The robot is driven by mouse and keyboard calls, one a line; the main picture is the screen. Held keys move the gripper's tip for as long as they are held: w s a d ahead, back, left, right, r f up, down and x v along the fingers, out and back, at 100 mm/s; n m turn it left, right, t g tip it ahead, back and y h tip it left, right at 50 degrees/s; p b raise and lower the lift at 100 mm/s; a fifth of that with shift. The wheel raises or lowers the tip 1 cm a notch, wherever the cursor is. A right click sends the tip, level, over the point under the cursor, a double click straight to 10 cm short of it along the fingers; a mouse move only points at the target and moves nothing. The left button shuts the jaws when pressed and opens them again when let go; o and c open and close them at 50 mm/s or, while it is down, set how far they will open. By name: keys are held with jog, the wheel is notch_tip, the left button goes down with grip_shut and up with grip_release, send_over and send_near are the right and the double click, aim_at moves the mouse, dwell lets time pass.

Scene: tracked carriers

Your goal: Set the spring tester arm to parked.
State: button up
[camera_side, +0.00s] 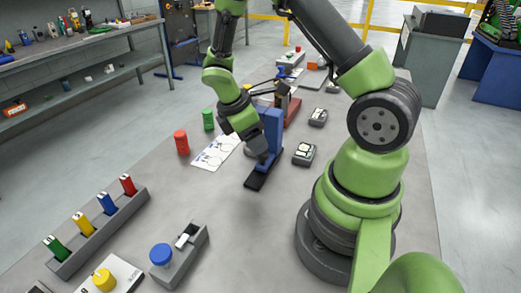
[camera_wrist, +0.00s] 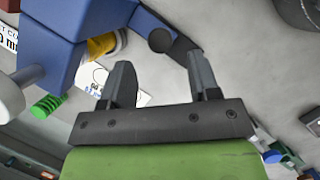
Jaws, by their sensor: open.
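A blue upright device (camera_side: 272,125) on a black foot (camera_side: 256,182), seemingly the spring tester, stands mid-table in the side view. In the wrist view its blue body (camera_wrist: 45,50) fills the upper left. A blue bar (camera_wrist: 152,22) with a dark round knob (camera_wrist: 160,40) runs across the top. A yellow part (camera_wrist: 103,45) shows under the blue body. My gripper (camera_side: 264,160) is close to the front of the blue device. In the wrist view my gripper (camera_wrist: 161,68) is open, with nothing seen between its fingers; whether it touches the bar cannot be told.
A printed sheet (camera_side: 215,153), a red cylinder (camera_side: 181,142) and a green cylinder (camera_side: 208,119) are left of the device. Small grey boxes (camera_side: 304,154) are at its right. A rack (camera_side: 100,232) and a blue-knobbed box (camera_side: 180,258) stand in front. Bare table lies between.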

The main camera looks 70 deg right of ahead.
jog(key=shift+x, duration=2.4)
jog(key=shift+c, duration=0.5)
grip_shut()
jog(key=a, duration=1)
jog(key=shift+a, duration=0.25)
